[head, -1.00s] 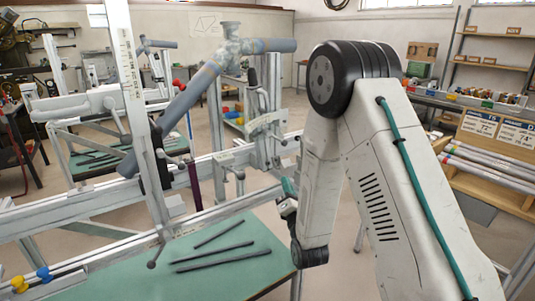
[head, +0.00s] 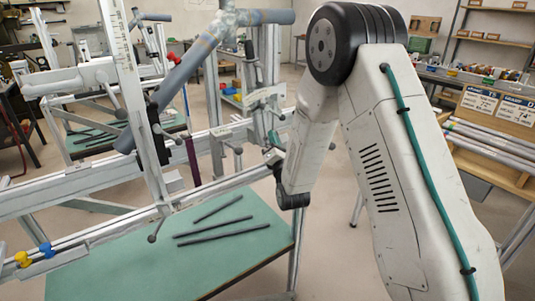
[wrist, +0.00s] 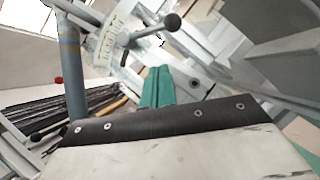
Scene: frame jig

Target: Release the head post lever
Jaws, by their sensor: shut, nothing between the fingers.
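The frame jig's head-side post (head: 269,60) stands behind the blue-grey tube (head: 190,75), with a white scale plate (head: 264,96) on it. A small black-knobbed lever (head: 238,151) hangs below the scale on the rail. In the wrist view, a lever with a black ball knob (wrist: 172,22) slants up to the right beside the scale plate (wrist: 108,38). I cannot tell for certain which lever is the head post one. My gripper (head: 275,138) is close to the jig, right of the small lever. Its teal fingers (wrist: 157,86) are shut and empty, apparently apart from the ball knob.
A green-topped table (head: 240,240) with several dark rods lies below the jig. Another lever knob (head: 152,239) hangs at the near upright. A second jig (head: 95,120) stands behind at left. A shelf with tubes (head: 490,150) is at right. Floor shows between them.

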